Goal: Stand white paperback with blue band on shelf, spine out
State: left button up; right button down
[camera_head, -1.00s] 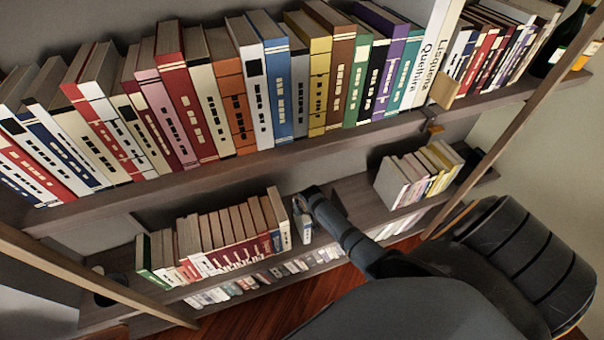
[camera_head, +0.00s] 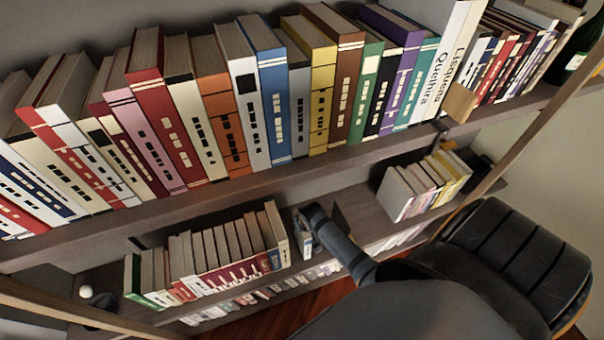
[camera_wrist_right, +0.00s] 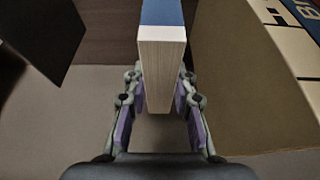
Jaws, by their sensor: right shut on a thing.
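The white paperback with a blue band (camera_head: 304,242) is upright at the gap in the lower shelf (camera_head: 368,208). It is just right of the last cream book (camera_head: 277,236) in the left row. My right gripper (camera_wrist_right: 160,88) is shut on it, one finger on each side. In the right wrist view the paperback (camera_wrist_right: 161,60) shows pale page edges and a blue part at the far end. In the head view my right gripper (camera_head: 308,218) partly covers it. I cannot tell whether its base touches the shelf. My left gripper is out of view.
A cream book side (camera_wrist_right: 245,85) stands close on the right in the wrist view, with a dark panel (camera_wrist_right: 38,45) on the left. More books (camera_head: 425,187) stand right of the gap. The full upper shelf (camera_head: 290,172) overhangs this level.

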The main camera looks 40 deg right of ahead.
dwell(0.3)
jog(key=shift+f, duration=0.15)
jog(key=c, duration=1)
grip_release()
jog(key=shift+f, duration=0.1)
jog(key=v, duration=1.2)
jog(key=shift+s, duration=0.1)
